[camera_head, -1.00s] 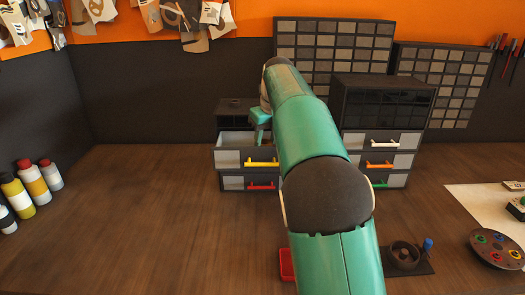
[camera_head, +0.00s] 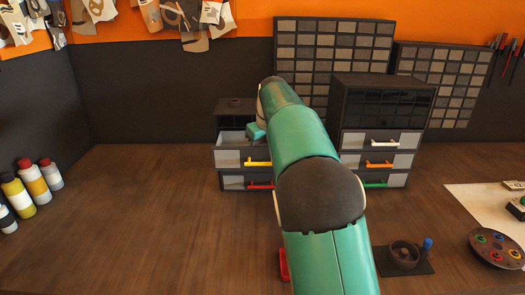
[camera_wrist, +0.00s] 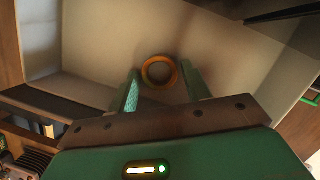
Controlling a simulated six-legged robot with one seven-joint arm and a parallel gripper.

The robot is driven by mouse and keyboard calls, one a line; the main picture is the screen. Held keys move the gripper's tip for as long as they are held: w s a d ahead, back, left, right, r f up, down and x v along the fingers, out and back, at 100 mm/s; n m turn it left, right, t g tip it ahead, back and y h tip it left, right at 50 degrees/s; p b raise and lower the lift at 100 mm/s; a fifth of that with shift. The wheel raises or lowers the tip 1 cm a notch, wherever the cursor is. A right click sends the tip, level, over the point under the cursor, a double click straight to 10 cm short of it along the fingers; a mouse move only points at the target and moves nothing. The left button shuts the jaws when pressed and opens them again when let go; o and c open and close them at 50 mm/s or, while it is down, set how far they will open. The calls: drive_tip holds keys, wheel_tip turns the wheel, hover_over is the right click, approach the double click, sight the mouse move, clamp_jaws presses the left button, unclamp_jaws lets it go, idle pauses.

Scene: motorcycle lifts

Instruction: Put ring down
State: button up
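A gold-orange ring (camera_wrist: 158,72) shows in the wrist view, at the tips of my gripper's two green fingers. My gripper (camera_wrist: 160,76) has one finger on each side of the ring, close against it, and appears shut on it. Pale drawer surfaces lie behind the ring; whether it touches the drawer floor cannot be told. In the head view, my gripper (camera_head: 256,132) is low over the open top drawer (camera_head: 228,158) with the yellow handle, at the left of my arm. Its fingers and the ring are hidden there.
The drawer's walls stand close around my gripper. A drawer unit (camera_head: 382,115) with white, orange and green handles stands to the right. A dark holder (camera_head: 405,256) is at the front right; bottles (camera_head: 35,182) are at the far left. The left tabletop is clear.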

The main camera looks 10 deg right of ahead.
drive_tip(key=v, duration=1.2)
drive_tip(key=s+d+r+n, duration=0.2)
drive_tip(key=s+n, duration=0.5)
drive_tip(key=s, duration=0.1)
drive_tip(key=s+a+f+n+t, duration=0.1)
drive_tip(key=s+f+n, duration=0.4)
drive_tip(key=s+n, duration=0.3)
drive_tip(key=s+a+f+n, duration=0.1)
drive_tip(key=s+f+n, duration=0.5)
drive_tip(key=s, duration=0.5)
drive_tip(key=s+a+f+n+t+h, duration=0.1)
drive_tip(key=s+f+n, duration=0.4)
drive_tip(key=s+n, duration=0.5)
drive_tip(key=shift+s+a+f+n+t, duration=0.15)
drive_tip(key=shift+s+n+t, duration=0.2)
drive_tip(key=shift+n, duration=0.25)
